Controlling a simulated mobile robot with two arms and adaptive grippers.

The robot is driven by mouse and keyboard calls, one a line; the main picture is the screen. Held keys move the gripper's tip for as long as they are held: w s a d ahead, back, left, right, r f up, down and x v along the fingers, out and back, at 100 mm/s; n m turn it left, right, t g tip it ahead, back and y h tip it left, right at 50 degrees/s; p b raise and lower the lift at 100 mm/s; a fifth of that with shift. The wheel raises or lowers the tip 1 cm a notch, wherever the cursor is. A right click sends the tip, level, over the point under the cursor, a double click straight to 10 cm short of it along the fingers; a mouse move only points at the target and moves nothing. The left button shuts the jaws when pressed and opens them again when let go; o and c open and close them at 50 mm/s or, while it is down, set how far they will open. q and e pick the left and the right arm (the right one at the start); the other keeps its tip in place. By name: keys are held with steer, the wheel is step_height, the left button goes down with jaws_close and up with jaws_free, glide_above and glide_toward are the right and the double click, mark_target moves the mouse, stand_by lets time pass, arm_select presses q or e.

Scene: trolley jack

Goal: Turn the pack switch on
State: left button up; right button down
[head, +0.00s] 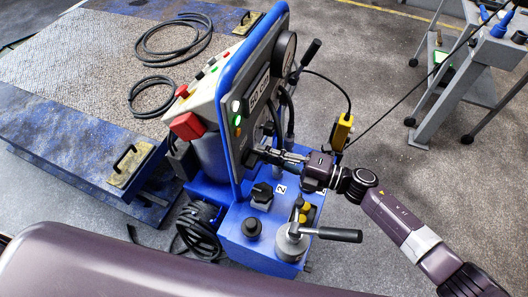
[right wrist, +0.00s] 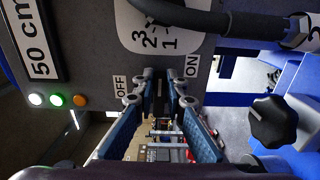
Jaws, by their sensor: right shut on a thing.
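The pack switch (right wrist: 159,84) is a dark, narrow handle on the grey panel, between an OFF label (right wrist: 120,88) on its left and an ON label (right wrist: 192,66) on its right in the right wrist view. My right gripper (right wrist: 158,98) is shut on it, with a fingertip on each side. The fingertips hide much of the handle, and I cannot tell which label it points to. In the head view my right gripper (head: 262,153) reaches the lower edge of the panel from the right. My left gripper is not in view.
White, green and orange lamps (right wrist: 57,100) sit on the panel. A black hose (right wrist: 200,17) crosses above the fingers. A black star knob (right wrist: 273,122), a lever handle (head: 338,234) and a yellow pendant (head: 342,133) are near the arm.

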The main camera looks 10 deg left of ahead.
steer(key=c, duration=2)
jaws_free()
steer(key=shift+o, duration=0.2)
steer(key=shift+d, duration=0.1)
steer(key=s+d, duration=0.2)
steer(key=d, duration=0.9)
steer(key=shift+s+d, duration=0.15)
steer(key=shift+d, duration=0.2)
